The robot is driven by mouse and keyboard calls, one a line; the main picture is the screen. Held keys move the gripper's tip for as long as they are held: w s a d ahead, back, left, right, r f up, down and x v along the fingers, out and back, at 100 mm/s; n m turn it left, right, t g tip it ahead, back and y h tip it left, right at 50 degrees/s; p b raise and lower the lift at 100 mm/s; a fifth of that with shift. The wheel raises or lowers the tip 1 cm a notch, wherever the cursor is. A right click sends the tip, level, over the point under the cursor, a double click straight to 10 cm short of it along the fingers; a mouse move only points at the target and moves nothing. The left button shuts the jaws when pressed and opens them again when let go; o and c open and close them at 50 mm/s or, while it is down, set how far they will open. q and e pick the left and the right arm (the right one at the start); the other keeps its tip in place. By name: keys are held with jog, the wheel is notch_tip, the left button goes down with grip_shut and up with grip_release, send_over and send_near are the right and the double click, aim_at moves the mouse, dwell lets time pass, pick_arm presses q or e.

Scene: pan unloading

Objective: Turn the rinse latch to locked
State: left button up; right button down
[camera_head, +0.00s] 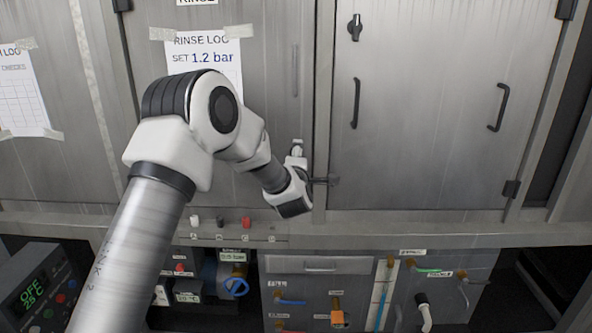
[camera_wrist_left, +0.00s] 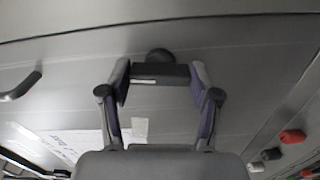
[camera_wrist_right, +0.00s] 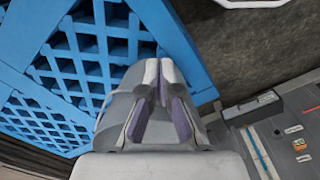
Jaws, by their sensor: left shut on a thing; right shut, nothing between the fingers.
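My left gripper (camera_head: 309,166) is at the lower right part of the left cabinet door (camera_head: 270,100), under the RINSE sign (camera_head: 197,2). In the left wrist view its fingers (camera_wrist_left: 160,80) are shut on the two ends of a dark latch bar (camera_wrist_left: 175,72). A round black knob (camera_wrist_left: 160,54) shows just beyond the bar. In the head view the gripper and wrist hide most of the latch, so its marked position cannot be read. My right gripper (camera_wrist_right: 165,77) is shut and empty, with its fingertips together; it is outside the head view.
The right door carries another dark latch (camera_head: 355,27) and two handles (camera_head: 355,103). A taped RINSE LOG sheet (camera_head: 205,58) hangs behind my left arm. Switches (camera_head: 246,223) line the ledge below. A blue lattice crate (camera_wrist_right: 75,65) is close to my right gripper.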

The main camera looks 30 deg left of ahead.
pick_arm(q)
jog(key=shift+n+b, duration=0.75)
jog(key=shift+n, duration=0.05)
jog(key=o, duration=1.1)
jog(key=shift+o, duration=0.2)
jog(key=shift+s, duration=0.1)
jog(key=v, duration=1.2)
jog(key=shift+f, duration=0.15)
